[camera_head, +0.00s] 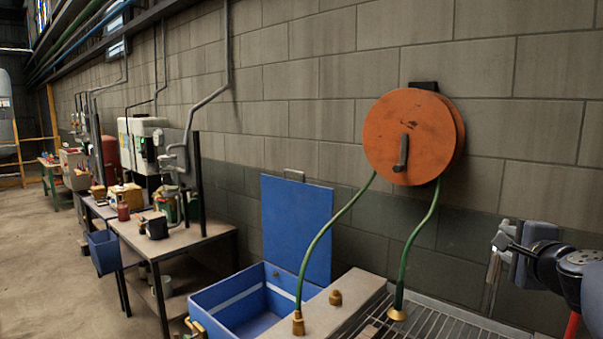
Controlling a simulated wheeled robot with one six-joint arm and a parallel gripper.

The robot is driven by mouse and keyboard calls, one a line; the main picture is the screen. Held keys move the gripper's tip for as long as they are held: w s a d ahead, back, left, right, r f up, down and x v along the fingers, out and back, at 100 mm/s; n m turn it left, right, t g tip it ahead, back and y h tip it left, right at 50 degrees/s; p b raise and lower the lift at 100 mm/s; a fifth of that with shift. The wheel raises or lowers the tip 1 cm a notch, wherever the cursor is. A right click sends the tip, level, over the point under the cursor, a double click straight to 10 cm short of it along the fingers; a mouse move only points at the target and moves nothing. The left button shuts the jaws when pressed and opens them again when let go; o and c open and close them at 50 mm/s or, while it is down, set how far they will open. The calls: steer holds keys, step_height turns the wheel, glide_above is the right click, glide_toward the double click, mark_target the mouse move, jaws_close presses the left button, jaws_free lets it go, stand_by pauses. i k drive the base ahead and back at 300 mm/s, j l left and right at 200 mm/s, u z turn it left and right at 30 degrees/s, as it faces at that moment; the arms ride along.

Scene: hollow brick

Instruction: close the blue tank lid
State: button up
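The blue tank (207,297) stands at the lower middle, open at the top, with a pale stripe along its inner walls. Its blue lid (297,228) stands upright at the back edge, near the wall, with a small metal handle (294,174) at its top. A brass-coloured fitting (194,327) shows at the tank's front left corner. My gripper (503,241) is at the right edge, well apart from the lid and tank, pointing left. Its fingers are small and seen from the side, so I cannot tell their opening.
An orange hose reel (409,138) hangs on the block wall, its green hose (323,230) passing in front of the lid's right side. A ledge (345,303) and metal grating (440,322) lie right of the tank. A cluttered table (180,238) stands left. Floor (50,275) is clear.

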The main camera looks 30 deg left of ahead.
mark_target(293, 213)
steer(key=i+j+z, duration=0.1)
steer(key=j, duration=0.55)
steer(key=i+j+z, duration=0.15)
steer(key=j, duration=0.5)
steer(key=j+z, duration=0.1)
steer(key=j, duration=0.55)
steer(key=i+j, duration=0.1)
steer(key=j, duration=1.15)
steer(key=i+j, duration=0.15)
steer(key=j, duration=0.5)
steer(key=i+j, duration=0.1)
steer(key=j, duration=0.5)
